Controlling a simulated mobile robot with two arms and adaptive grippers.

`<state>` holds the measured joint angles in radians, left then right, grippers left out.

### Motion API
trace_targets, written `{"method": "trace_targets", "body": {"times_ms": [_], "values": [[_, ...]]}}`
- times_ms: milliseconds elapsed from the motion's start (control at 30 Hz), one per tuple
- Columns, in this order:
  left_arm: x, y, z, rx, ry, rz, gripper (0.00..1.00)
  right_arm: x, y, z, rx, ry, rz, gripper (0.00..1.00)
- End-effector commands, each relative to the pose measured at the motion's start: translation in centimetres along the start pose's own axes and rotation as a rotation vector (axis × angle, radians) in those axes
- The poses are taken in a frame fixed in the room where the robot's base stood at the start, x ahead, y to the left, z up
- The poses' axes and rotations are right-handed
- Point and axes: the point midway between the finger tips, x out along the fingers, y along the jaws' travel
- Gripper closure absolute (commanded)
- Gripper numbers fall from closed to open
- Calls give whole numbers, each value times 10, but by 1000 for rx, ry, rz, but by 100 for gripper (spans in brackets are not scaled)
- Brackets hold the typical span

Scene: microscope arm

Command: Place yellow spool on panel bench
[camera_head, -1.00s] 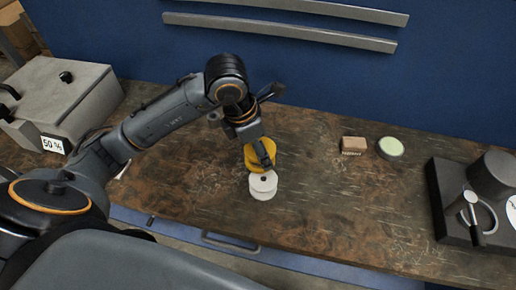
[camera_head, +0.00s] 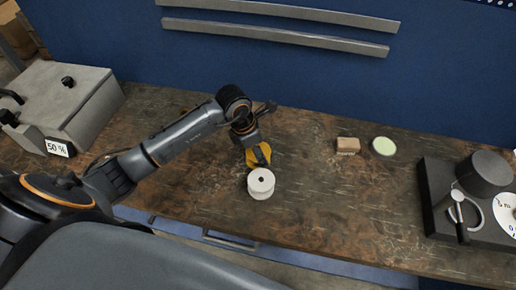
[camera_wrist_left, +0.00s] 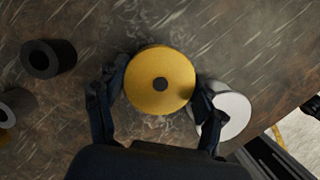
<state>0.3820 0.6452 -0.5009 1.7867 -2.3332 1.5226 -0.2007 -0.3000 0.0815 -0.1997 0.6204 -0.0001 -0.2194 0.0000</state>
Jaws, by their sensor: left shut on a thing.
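The yellow spool (camera_wrist_left: 160,80) is between the two fingers of my left gripper (camera_wrist_left: 155,100), which is shut on it. Its round end with a dark centre hole faces the wrist camera. In the head view the yellow spool (camera_head: 251,160) is partly hidden by my left gripper (camera_head: 260,154). It is over the brown bench (camera_head: 330,205) in front of the blue panel (camera_head: 300,75). I cannot tell whether its underside touches the bench. A white spool (camera_head: 261,184) stands right beside it, nearer the front edge. My right gripper is not in view.
In the wrist view a black spool (camera_wrist_left: 48,58) and a grey spool (camera_wrist_left: 18,105) stand to the left. A grey box (camera_head: 70,100) stands left.

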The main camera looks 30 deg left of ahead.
Motion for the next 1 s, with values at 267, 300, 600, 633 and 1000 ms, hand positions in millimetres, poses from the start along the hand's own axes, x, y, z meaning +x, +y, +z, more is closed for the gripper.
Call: {"method": "trace_targets", "body": {"times_ms": [267,300,600,633,1000], "values": [[2,0,-1,0,0,0,22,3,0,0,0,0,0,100],[2,0,-1,0,0,0,22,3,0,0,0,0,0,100],[0,0,0,-1,0,0,22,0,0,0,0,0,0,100],[-2,0,1,-1,0,-1,22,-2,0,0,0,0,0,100],[-69,2,0,2,-3,6,22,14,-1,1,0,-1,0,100]]}}
